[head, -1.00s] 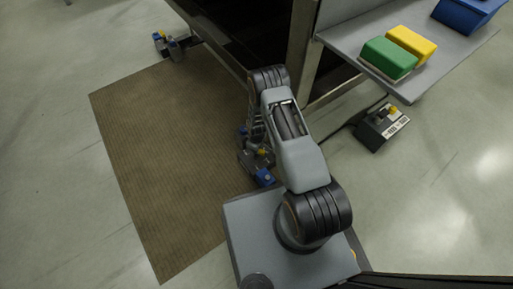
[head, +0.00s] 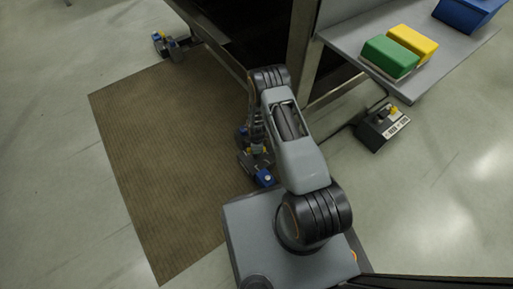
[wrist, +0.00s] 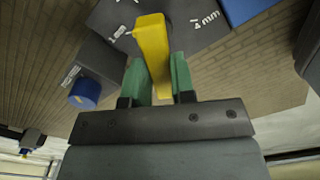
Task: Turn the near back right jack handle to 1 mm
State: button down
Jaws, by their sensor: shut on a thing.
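In the wrist view my gripper (wrist: 160,92) has its two green fingers on either side of a yellow jack handle (wrist: 152,48) and is shut on it. In the head view the jack (head: 252,163) with a blue knob (head: 265,177) sits at the mat's right edge by the machine's leg. My arm and gripper cover most of it, and the handle there is hidden.
A blue round knob (wrist: 85,93) lies left of the fingers in the wrist view. Another jack (head: 166,45) stands at the far left leg. The brown mat (head: 160,170) is clear.

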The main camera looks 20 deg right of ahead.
dwell(0.4)
jog(key=c, duration=1)
grip_release()
jog(key=shift+o, duration=0.2)
jog(key=shift+r, duration=0.1)
notch_tip(320, 180, up, 14)
jog(key=p, duration=0.6)
